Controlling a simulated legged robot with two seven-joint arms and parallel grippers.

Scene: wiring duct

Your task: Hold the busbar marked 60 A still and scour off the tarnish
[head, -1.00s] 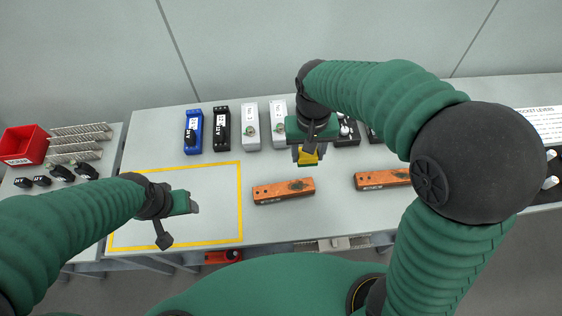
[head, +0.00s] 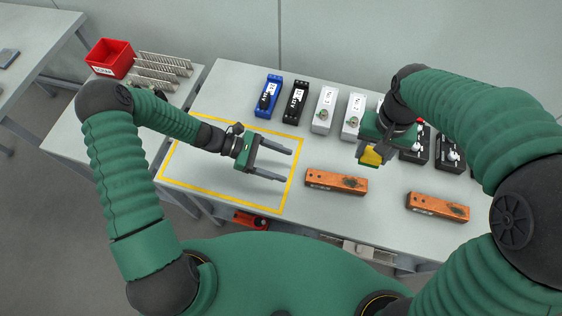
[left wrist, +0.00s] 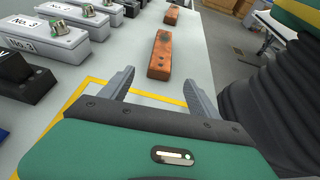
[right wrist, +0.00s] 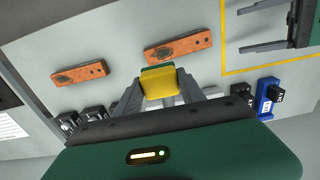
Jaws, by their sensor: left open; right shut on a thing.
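Two orange copper busbars lie apart on the bench: a left one (head: 336,181) and a right one (head: 438,207). Each has a dark tarnish patch and a small label that I cannot read, so I cannot tell which is 60 A. My left gripper (head: 287,166) is open and empty, its fingers pointing at the left busbar (left wrist: 159,57) from a short way off. My right gripper (head: 373,151) is shut on a yellow and green scouring pad (right wrist: 160,81). It holds the pad above the bench, behind and right of the left busbar, touching neither bar.
A yellow taped outline (head: 223,201) marks the bench on the left. Blue (head: 268,96), black (head: 295,101) and grey (head: 324,110) modules stand along the back. A red bin (head: 110,58) and metal racks stand on the left table. Bench between the busbars is clear.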

